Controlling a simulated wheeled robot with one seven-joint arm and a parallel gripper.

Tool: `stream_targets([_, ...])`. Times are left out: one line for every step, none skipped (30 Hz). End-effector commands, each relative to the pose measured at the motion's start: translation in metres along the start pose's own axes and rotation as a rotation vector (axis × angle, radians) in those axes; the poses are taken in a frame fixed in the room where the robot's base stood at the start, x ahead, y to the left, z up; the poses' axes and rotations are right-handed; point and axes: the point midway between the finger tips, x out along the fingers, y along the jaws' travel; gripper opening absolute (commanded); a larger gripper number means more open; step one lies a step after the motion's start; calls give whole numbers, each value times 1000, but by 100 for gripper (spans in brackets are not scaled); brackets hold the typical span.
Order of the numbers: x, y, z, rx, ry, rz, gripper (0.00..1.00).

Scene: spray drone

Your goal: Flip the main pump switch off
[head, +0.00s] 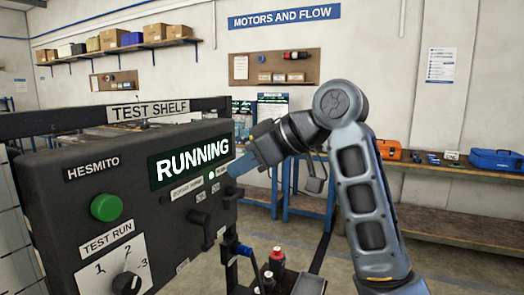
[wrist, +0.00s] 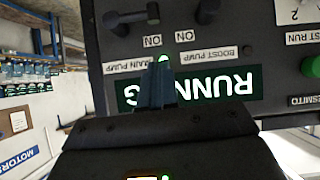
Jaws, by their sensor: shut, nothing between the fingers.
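The main pump switch is a black lever (wrist: 132,17) on the dark panel (head: 75,205), seen upside down in the wrist view. Its label (wrist: 128,64) and an ON mark (wrist: 152,41) sit by it. The boost pump switch (head: 201,229) is a similar black lever beside it, also at the top of the wrist view (wrist: 207,12). My gripper (head: 233,168) is shut and empty, its blue fingers (wrist: 158,75) close to the panel by the main pump label, apart from the lever. A green light (wrist: 163,58) glows by the fingertips. The display (head: 190,162) reads RUNNING.
A green button (head: 106,207) and a TEST RUN dial (head: 127,282) are on the panel's left. A blue-handled lever (head: 243,250) and a red-capped item (head: 277,255) stand right of the panel. A bench with toolboxes (head: 496,161) is at the back right.

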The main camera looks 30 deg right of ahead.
Motion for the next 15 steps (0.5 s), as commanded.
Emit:
stream_targets([9, -1, 0, 0, -2, -3, 0])
stream_targets([12, 0, 4, 2, -3, -2, 0])
stream_targets([16, 0, 9, 3, -2, -2, 0])
stream_targets([19, 0, 12, 3, -3, -1, 0])
stream_targets([22, 0, 15, 2, -3, -1, 0])
stream_targets([25, 0, 18, 1, -2, -1, 0])
stream_targets([27, 0, 20, 1, -1, 0, 0])
stream_targets([29, 0, 22, 1, -1, 0, 0])
stream_targets([31, 0, 24, 1, -1, 0, 0])
stream_targets([32, 0, 26, 0, -1, 0, 0])
stream_targets([33, 0, 26, 0, 0, 0, 0])
stream_targets([34, 0, 28, 0, 0, 1, 0])
stream_targets([34, 0, 28, -1, 0, 1, 0])
stream_targets([35, 0, 28, -1, 0, 1, 0])
stream_targets([35, 0, 29, -1, 0, 1, 0])
